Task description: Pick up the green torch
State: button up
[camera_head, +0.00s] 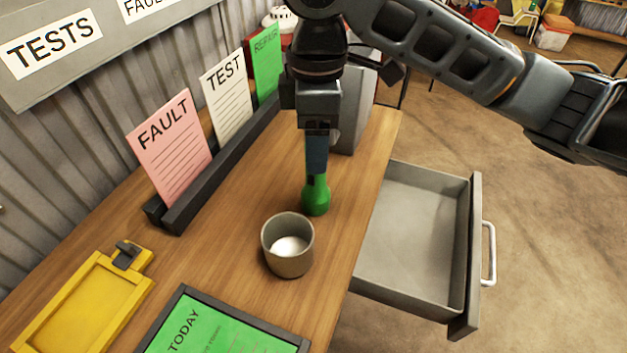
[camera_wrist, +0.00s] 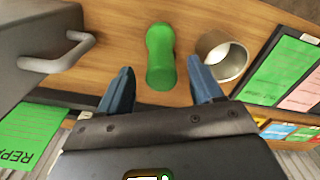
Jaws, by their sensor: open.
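The green torch (camera_head: 316,197) stands on the wooden bench, just behind the grey cup. Its upper part is hidden behind my gripper in the head view. My gripper (camera_head: 316,170) points down over the torch. In the wrist view the torch (camera_wrist: 160,58) shows ahead of and between the two blue fingers of my gripper (camera_wrist: 162,88). The fingers are apart and nothing is held. The pictures do not clearly show whether a finger touches the torch.
A grey cup (camera_head: 288,246) stands close to the torch. A card rack (camera_head: 225,160) runs along the wall side. A grey box (camera_head: 352,115) stands behind my gripper. An open drawer (camera_head: 415,230) juts out at right. A yellow clipboard (camera_head: 85,305) and a framed green sheet (camera_head: 215,330) lie in front.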

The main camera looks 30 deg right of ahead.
aim_at(316, 177)
jog(key=shift+f, duration=2.25)
grip_shut()
jog(key=shift+r, duration=0.1)
